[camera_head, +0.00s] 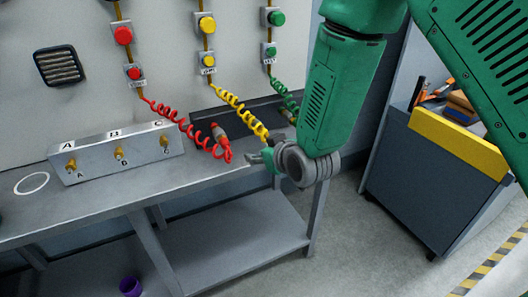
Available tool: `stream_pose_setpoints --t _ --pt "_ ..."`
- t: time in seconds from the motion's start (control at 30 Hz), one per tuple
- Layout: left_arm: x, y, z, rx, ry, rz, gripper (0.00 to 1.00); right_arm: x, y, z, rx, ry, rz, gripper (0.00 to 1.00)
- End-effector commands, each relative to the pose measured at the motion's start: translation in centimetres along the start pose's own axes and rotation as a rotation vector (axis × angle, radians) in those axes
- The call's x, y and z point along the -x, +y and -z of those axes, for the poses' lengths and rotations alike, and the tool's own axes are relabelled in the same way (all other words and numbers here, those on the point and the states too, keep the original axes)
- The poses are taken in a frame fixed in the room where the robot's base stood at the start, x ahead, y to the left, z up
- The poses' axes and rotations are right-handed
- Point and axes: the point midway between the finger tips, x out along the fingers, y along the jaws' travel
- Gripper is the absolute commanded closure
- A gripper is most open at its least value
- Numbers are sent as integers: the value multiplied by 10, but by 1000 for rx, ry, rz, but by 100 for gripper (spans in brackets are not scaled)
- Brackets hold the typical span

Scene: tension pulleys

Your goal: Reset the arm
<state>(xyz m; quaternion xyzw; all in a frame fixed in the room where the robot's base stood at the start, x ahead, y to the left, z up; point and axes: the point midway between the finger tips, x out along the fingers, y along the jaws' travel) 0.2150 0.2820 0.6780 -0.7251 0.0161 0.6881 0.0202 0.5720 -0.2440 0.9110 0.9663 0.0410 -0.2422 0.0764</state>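My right arm (335,95) is green and comes in from the upper right. Its grey gripper (259,158) is over the right front part of the grey bench (100,204), with its fingers pointing left. The gripper is small and partly hidden by its wrist, so I cannot tell if it is open or shut. The yellow coiled cable (238,110) hangs from the wall and its lower end is close behind the gripper; I cannot tell if they touch. The red coiled cable (180,124) ends in a plug on the bench, left of the gripper. My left gripper is not in view.
A metal block (122,166) with sockets A, B and C stands on the bench at left. A green coiled cable (284,92) hangs behind my arm. A dark cabinet with a yellow edge (459,146) is at right. Open floor lies between bench and cabinet.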

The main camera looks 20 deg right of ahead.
Motion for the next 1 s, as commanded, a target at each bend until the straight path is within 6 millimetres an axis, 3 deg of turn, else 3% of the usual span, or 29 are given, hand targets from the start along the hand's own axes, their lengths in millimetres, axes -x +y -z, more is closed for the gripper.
stream_pose_setpoints --t 0.37,0.47,0.57,0.67,0.8,0.9,1.0 --pt "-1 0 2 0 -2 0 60 0 0 0 -1 -1 0 43" --pt "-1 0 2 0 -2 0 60 1 -1 -13 -3 -28 4 43" --pt "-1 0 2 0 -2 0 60 7 -5 -53 -13 -116 17 43" --pt "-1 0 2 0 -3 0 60 22 -12 -117 -31 -262 35 43" --pt "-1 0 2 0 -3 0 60 64 -22 -216 -62 -509 59 43" --pt "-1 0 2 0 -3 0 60 105 -27 -278 -84 -682 68 43" --pt "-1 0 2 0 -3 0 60 145 -31 -323 -102 -828 71 43"
